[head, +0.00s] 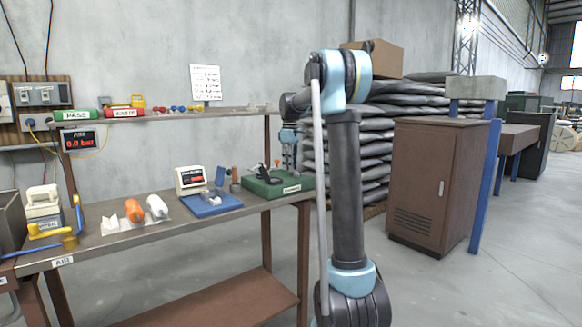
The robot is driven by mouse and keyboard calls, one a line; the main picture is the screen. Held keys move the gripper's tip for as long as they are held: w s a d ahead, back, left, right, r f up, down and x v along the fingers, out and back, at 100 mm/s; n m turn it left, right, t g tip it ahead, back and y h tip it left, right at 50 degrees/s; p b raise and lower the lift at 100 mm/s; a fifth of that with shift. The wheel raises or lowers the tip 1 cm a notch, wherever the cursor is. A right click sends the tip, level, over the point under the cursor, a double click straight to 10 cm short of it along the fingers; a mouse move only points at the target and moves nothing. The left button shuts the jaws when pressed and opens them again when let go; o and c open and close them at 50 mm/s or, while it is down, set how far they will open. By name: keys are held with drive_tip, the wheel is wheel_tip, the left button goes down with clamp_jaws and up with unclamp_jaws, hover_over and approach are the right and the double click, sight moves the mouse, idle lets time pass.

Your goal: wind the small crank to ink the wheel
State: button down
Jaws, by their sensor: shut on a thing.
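A green box-shaped base (262,188) stands at the right end of the workbench, with a white label on its front. A black device (264,173) sits tilted on top of it, and a small orange-red knob (277,163) shows beside it. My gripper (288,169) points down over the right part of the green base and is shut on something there. The held part is too small and too covered to see clearly; its place fits the small crank. I cannot make out the wheel or any ink on it.
The bench (120,256) also holds a blue tray (212,206), a white display box (190,180), orange and white rolls, and a yellow crank handle (68,241) at left. A shelf (180,113) runs behind. A brown cabinet (430,185) and stacked sacks stand right.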

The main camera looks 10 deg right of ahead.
drive_tip(key=shift+s+a+n, duration=0.1)
drive_tip(key=shift+s+n, duration=0.05)
drive_tip(key=shift+n, duration=0.45)
drive_tip(key=c, duration=1.5)
unclamp_jaws()
drive_tip(key=shift+r, duration=0.15)
wheel_tip(320, 180, up, 12)
drive_tip(key=shift+f, duration=0.2)
